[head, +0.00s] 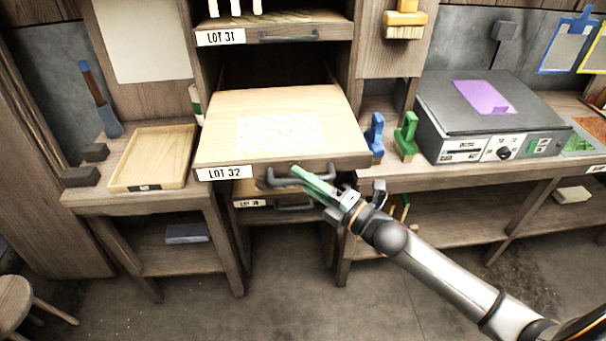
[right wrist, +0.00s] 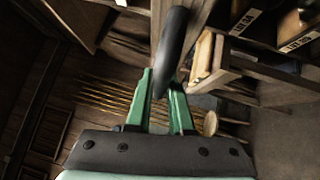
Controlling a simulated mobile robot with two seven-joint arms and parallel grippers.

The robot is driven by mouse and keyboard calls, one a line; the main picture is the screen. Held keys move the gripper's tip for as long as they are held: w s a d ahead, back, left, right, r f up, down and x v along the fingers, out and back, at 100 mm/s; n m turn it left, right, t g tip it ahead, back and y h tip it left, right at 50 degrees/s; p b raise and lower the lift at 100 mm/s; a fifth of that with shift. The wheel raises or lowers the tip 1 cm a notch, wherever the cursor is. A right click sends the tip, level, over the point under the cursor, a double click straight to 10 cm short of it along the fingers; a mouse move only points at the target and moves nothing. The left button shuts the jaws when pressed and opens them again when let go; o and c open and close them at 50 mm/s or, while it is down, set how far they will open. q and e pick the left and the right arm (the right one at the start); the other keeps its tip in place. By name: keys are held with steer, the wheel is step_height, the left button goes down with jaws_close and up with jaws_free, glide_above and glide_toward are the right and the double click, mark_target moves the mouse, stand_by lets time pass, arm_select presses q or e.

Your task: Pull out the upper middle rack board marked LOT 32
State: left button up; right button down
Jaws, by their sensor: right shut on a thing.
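The rack board marked LOT 32 (head: 280,130) is a pale wooden board that sticks out of the rack toward me. Its white label (head: 224,172) is at the left of its front edge. A dark handle sits on that front edge. My right gripper (head: 303,178) is at this handle, its green fingers shut on it. In the right wrist view the dark handle bar (right wrist: 172,50) passes between the two green fingers (right wrist: 170,95). The fingers hide part of the handle in the head view. My left gripper is not in view.
The LOT 31 board (head: 280,32) is above, and another labelled board with a handle (head: 290,207) is just below. A wooden tray (head: 155,158) lies to the left. Blue (head: 374,135) and green (head: 406,135) clamps and a grey box unit (head: 490,115) stand to the right. Open floor lies in front.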

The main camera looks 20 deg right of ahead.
steer(key=shift+s+a, duration=0.1)
steer(key=shift+s, duration=0.25)
steer(key=c, duration=0.8)
jaws_free()
steer(key=shift+b+v, duration=0.85)
steer(key=shift+v, duration=5.4)
steer(key=shift+r, duration=0.1)
